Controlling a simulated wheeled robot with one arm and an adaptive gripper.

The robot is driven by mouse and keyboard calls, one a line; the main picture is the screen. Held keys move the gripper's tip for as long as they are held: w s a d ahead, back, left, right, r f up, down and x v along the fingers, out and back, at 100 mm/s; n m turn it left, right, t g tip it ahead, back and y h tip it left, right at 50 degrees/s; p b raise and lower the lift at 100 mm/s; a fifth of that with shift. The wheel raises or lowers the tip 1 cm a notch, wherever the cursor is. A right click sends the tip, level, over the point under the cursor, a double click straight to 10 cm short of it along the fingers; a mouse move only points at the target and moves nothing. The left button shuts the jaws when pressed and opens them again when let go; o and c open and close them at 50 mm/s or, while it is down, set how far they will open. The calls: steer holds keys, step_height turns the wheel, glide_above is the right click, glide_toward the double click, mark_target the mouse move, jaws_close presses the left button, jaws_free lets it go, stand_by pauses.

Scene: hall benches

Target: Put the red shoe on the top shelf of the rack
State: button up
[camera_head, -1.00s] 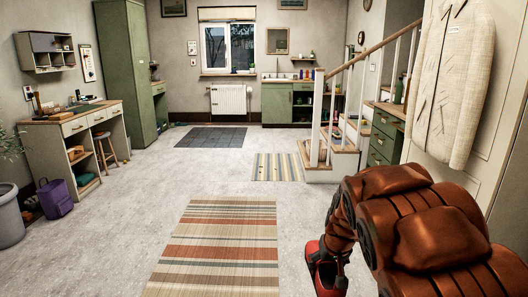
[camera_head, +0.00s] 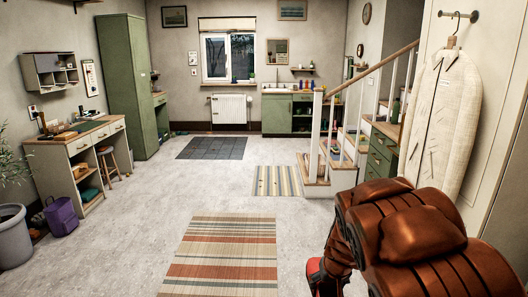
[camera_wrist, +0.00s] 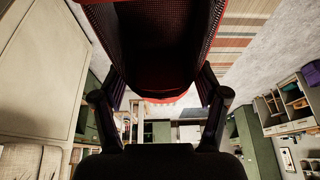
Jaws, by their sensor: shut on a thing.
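The red shoe (camera_head: 314,274) shows at the bottom of the head view, partly hidden by my arm and cut off by the frame edge. In the wrist view the shoe (camera_wrist: 160,45) fills the upper middle, with a dark mesh-like surface and red edges. My gripper (camera_wrist: 160,85) has one finger on each side of the shoe and is shut on it. The shoe is held in front of my body, at the right of the head view. I cannot pick out the rack with certainty in either view.
A striped rug (camera_head: 225,255) lies on the open floor ahead. A desk (camera_head: 75,150), a stool (camera_head: 107,160) and a purple bag (camera_head: 62,215) are on the left. The middle floor is clear.

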steer(key=shift+w+p+v, duration=0.2)
steer(key=shift+p+v, duration=0.7)
steer(key=shift+p, duration=0.05)
steer(key=shift+w+p+v, duration=0.15)
steer(key=shift+p+v, duration=0.8)
steer(key=shift+d+r, duration=0.1)
steer(key=shift+d, duration=0.05)
